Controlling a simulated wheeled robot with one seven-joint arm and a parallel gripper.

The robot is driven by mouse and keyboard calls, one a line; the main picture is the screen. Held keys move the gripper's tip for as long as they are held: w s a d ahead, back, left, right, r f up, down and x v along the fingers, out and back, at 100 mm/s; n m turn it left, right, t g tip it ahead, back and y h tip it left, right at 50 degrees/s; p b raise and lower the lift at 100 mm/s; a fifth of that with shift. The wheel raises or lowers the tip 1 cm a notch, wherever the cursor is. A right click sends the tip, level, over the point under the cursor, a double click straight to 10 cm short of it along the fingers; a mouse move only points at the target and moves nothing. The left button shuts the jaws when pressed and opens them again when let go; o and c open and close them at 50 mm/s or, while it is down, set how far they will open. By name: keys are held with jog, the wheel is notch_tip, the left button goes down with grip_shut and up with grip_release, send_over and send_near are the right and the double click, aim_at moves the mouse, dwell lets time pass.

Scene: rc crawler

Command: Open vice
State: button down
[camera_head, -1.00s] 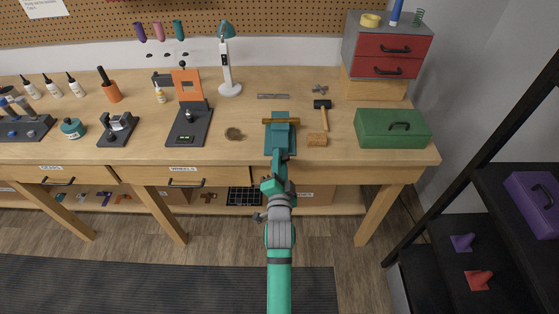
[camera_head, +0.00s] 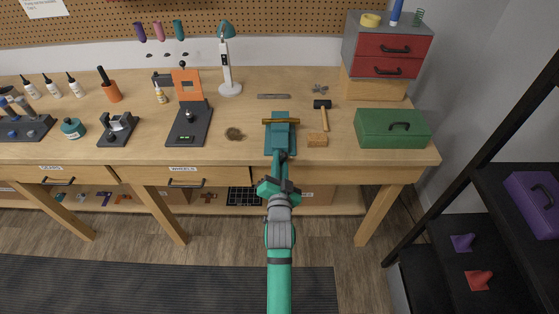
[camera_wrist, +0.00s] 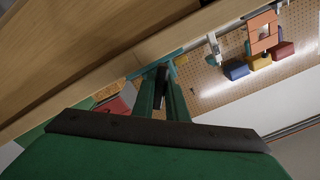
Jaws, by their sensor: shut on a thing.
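The teal vice (camera_head: 281,136) stands at the front edge of the wooden workbench, with a brown bar (camera_head: 268,121) across its top. My gripper (camera_head: 281,160) is at the front of the vice, at the level of the bench edge. In the wrist view, my gripper's two green fingers (camera_wrist: 164,92) are shut around a dark, narrow part (camera_wrist: 159,85), which looks like the vice handle. Part of the teal vice (camera_wrist: 150,69) shows just beyond the fingertips. The fingers hide most of the handle, and the jaw gap is too small to judge.
A wooden block (camera_head: 317,140), a hammer (camera_head: 324,116) and a green toolbox (camera_head: 392,128) lie right of the vice. Drawers (camera_head: 185,174) line the bench front.

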jog(key=n, duration=1.2)
jog(key=shift+d+n, duration=0.1)
jog(key=shift+n, duration=0.3)
jog(key=n, duration=1.2)
jog(key=shift+n, duration=0.3)
jog(key=c, duration=2)
grip_release()
jog(key=shift+c, duration=0.2)
jog(key=shift+s, duration=0.1)
